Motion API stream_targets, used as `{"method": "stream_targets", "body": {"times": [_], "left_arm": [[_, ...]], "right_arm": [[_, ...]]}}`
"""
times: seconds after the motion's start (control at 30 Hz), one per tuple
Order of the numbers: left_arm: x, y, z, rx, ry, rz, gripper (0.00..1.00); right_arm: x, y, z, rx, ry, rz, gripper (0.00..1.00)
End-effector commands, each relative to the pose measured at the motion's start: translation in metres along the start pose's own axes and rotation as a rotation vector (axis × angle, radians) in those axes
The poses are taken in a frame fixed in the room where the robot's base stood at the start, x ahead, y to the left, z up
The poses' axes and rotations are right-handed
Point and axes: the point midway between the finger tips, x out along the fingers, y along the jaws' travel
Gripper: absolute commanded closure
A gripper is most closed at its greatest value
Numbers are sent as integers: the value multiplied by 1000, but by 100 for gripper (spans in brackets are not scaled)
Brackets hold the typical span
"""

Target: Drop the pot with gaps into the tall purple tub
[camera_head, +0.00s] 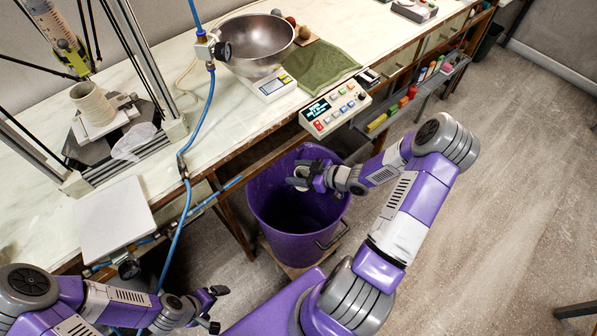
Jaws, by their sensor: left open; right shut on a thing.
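My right gripper (305,178) is over the mouth of the tub, shut on a small pale thing, which I take to be the pot with gaps (301,172). The fingers hide most of it, and no gaps can be made out. My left gripper (214,308) is open and empty, low at the front, left of the tub and apart from it.
A beige clay pot (93,103) stands on the printer's plate at the left. A metal bowl (258,42) on a scale, a green cloth (315,66) and a control box (335,107) are on the bench (235,120). Blue hoses hang at the bench's front.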

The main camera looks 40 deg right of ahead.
Motion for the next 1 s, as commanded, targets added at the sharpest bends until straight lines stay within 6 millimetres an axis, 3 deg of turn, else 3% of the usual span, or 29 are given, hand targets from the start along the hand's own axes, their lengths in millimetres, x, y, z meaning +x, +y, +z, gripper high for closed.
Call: {"method": "stream_targets", "body": {"times": [0.07, 0.1, 0.3, 0.67, 1.0], "left_arm": [[-1, 0, 0, 0, 0, 0, 4], [-1, 0, 0, 0, 0, 0, 4], [-1, 0, 0, 0, 0, 0, 4], [-4, 2, 0, 0, 0, 0, 4], [-43, 16, 2, 0, 0, 0, 4]], "right_arm": [[0, 0, -1, 0, 1, 0, 70], [0, 0, -1, 0, 1, 0, 37], [0, 0, -1, 0, 1, 0, 9], [-2, 0, -5, 0, 0, 0, 9], [-18, 0, -43, 0, 1, 0, 9]]}}
